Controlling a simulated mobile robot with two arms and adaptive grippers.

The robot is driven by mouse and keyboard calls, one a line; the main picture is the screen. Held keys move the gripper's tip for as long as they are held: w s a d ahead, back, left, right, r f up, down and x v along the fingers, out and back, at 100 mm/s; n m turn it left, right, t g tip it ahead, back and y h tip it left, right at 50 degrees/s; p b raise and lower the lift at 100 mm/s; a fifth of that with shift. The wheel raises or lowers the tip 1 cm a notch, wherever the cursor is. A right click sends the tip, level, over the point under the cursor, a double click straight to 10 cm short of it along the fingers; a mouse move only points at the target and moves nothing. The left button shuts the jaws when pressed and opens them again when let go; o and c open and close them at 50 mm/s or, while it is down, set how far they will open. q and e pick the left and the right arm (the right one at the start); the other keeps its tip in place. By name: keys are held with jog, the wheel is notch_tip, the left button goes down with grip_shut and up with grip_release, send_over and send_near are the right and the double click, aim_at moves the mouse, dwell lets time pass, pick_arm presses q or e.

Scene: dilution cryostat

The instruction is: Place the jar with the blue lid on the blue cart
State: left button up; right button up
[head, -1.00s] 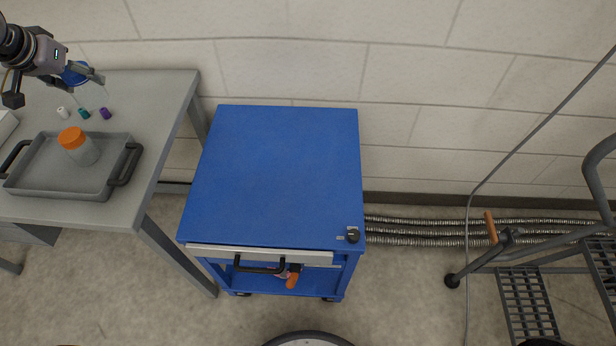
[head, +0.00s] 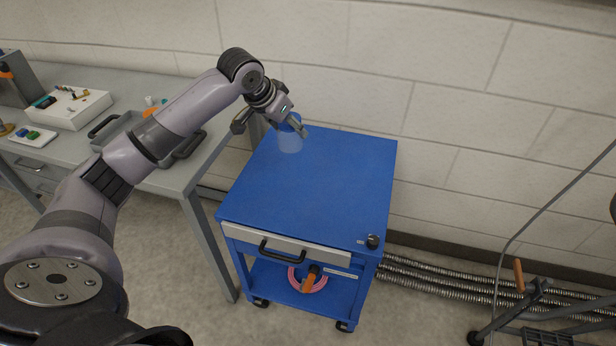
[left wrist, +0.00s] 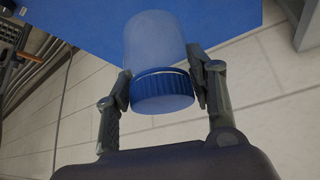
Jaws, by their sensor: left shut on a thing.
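The jar with the blue lid (head: 290,140) is at the far left part of the blue cart's top (head: 320,185) in the head view. Its body is clear and looks upright. The cart top (left wrist: 80,22) lies beyond the jar. I cannot tell whether the jar's base touches the cart top. My right gripper is not in view.
A grey table (head: 180,178) stands left of the cart, with a grey tray (head: 188,146) and an orange-lidded jar (head: 150,112) partly behind my arm. A white box (head: 75,108) is farther left. Most of the cart top is clear.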

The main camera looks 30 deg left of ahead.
pick_arm(q)
notch_tip(320, 180, down, 16)
jog(key=shift+a+f+b, duration=0.1)
jog(key=shift+f+b, duration=0.05)
jog(key=shift+b, duration=0.2)
jog(key=shift+f, duration=0.1)
jog(key=shift+f, duration=0.15)
jog(key=o, duration=1.2)
jog(key=shift+c, duration=0.2)
jog(key=shift+r, duration=0.2)
jog(key=v, duration=1.2)
jog(key=shift+p, duration=0.35)
